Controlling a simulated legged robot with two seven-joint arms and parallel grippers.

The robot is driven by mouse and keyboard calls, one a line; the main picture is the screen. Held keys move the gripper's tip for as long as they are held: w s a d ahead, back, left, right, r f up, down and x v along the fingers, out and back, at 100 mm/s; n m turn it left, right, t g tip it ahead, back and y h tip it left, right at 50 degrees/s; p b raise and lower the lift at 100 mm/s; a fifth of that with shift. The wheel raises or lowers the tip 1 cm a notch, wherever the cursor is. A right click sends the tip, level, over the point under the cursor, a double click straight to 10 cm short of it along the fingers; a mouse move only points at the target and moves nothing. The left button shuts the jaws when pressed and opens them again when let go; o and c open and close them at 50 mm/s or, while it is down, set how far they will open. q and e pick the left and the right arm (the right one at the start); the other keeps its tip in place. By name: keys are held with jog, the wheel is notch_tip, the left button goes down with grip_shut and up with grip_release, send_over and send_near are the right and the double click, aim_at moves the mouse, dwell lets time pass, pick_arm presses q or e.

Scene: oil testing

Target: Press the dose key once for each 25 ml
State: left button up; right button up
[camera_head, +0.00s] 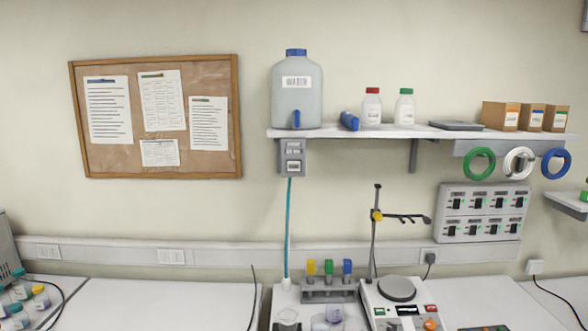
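A grey box (292,157) with small panels hangs under the left end of the wall shelf. Its markings are too small to read, and I cannot tell whether the dose key is on it. A blue-grey tank (297,95) labelled WATER, with a blue cap and tap, stands on the shelf above it. A teal tube (289,225) runs down from the box to a white nozzle (286,284) at the bench. A glass beaker (288,317) stands below the nozzle, partly cut off by the lower edge. Neither gripper is in view.
A hotplate device (397,289) with coloured buttons and a clamp stand (376,230) are at bottom centre. A rack (329,290) with coloured-topped items stands beside it. Capped jars (40,298) sit at lower left. The left bench (160,300) is mostly clear. A switch panel (483,212) is on the wall.

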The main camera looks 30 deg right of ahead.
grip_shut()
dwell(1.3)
